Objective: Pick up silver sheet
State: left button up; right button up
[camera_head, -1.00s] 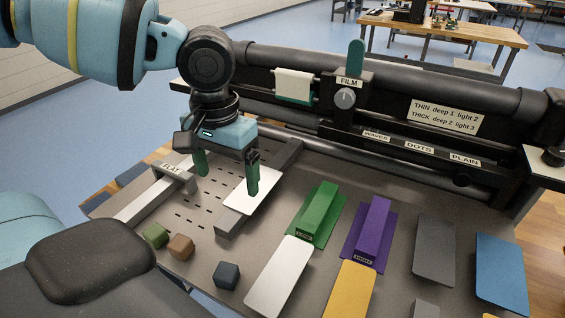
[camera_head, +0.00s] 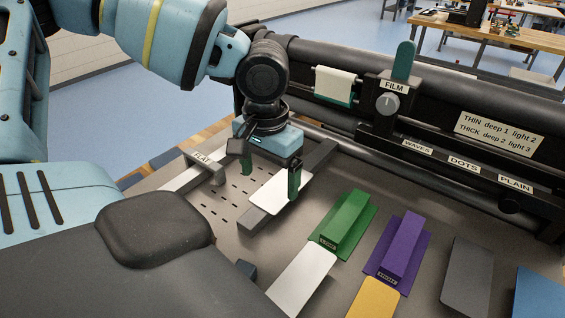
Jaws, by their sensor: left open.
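I cannot tell whether the fingers touch the sheet. A second pale sheet (camera_head: 302,280) lies on the bench in front of the green block (camera_head: 346,222). Colour alone does not clearly separate the two sheets. My right gripper is out of view.
A purple block (camera_head: 401,248) stands right of the green one, with a yellow sheet (camera_head: 373,300) in front. Grey (camera_head: 467,275) and blue (camera_head: 540,295) sheets lie further right. A FLAT-labelled bracket (camera_head: 212,168) stands left of my gripper. The black machine rail (camera_head: 440,165) runs behind.

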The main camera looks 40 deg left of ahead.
aim_at(270, 198)
pick_arm(q)
jog(key=f, duration=0.4)
jog(key=shift+w+a, duration=0.1)
jog(key=shift+w, duration=0.1)
jog(key=shift+f, duration=0.1)
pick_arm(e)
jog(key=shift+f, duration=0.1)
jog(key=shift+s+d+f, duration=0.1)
pick_arm(q)
jog(key=shift+f, duration=0.25)
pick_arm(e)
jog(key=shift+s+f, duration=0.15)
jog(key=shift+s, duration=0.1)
pick_arm(q)
jog(key=c, duration=1.1)
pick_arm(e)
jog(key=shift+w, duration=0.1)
pick_arm(q)
jog(key=shift+r, duration=0.3)
notch_tip(270, 198, up, 10)
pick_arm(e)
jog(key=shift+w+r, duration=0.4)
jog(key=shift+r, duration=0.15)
